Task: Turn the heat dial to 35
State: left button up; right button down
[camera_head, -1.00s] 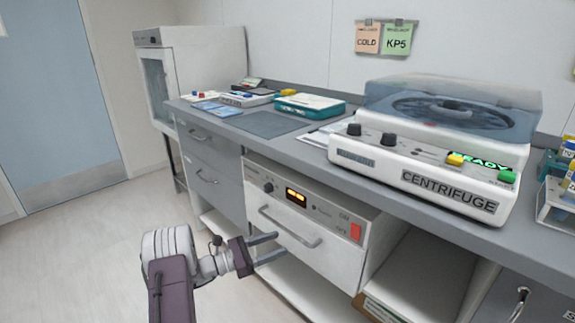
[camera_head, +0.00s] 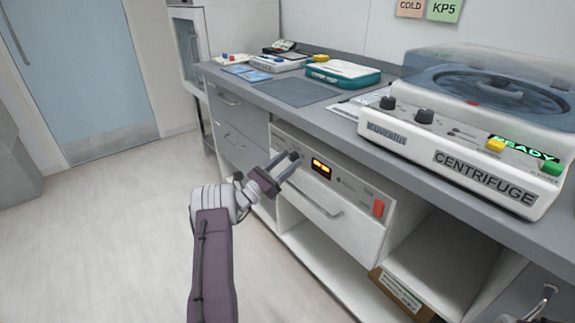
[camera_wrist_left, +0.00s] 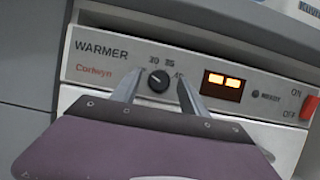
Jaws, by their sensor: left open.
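The warmer (camera_head: 352,203) is a white drawer unit under the counter. Its heat dial (camera_wrist_left: 158,81) is a small black knob in the left wrist view, beside the WARMER lettering, with small numbers printed above it. I cannot read surely where its pointer stands. My left gripper (camera_head: 285,163) is at the left part of the warmer's panel, and in the head view it largely hides the dial. In the left wrist view its two fingers (camera_wrist_left: 160,78) are open, one on each side of the dial; I cannot tell whether they touch it.
The panel has a lit orange display (camera_wrist_left: 222,84) and a red switch (camera_wrist_left: 309,107) right of the dial. The drawer handle (camera_head: 310,199) is just below. The counter edge (camera_head: 330,132) overhangs above. A centrifuge (camera_head: 480,165) stands on the counter. Open floor lies left.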

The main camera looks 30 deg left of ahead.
pick_arm(q)
grip_shut()
jog(key=m+h+b, duration=0.1)
jog(key=m, duration=0.1)
jog(key=m+g+h+b, duration=0.1)
jog(key=m, duration=0.2)
jog(key=shift+a+f+b, duration=0.1)
jog(key=shift+f+b, duration=0.05)
jog(key=shift+b, duration=0.2)
jog(key=m+g+h+b, duration=0.1)
jog(key=m, duration=0.2)
jog(key=m+g+h+b, duration=0.1)
jog(key=m+g, duration=0.1)
jog(key=m, duration=0.1)
jog(key=shift+w+a+m, duration=0.1)
jog(key=shift+m, duration=0.2)
jog(key=m+g+h+b, duration=0.1)
jog(key=m, duration=0.2)
jog(key=shift+r, duration=0.2)
jog(key=shift+r+m+g, duration=0.1)
jog(key=shift+m+g, duration=0.6)
jog(key=shift+m, duration=0.5)
jog(key=m+g, duration=0.1)
jog(key=m, duration=0.4)
jog(key=shift+r+g+y+p, duration=0.15)
jog(key=shift+g+y+p, duration=0.15)
jog(key=shift+g+p, duration=0.1)
jog(key=shift+m, duration=0.3)
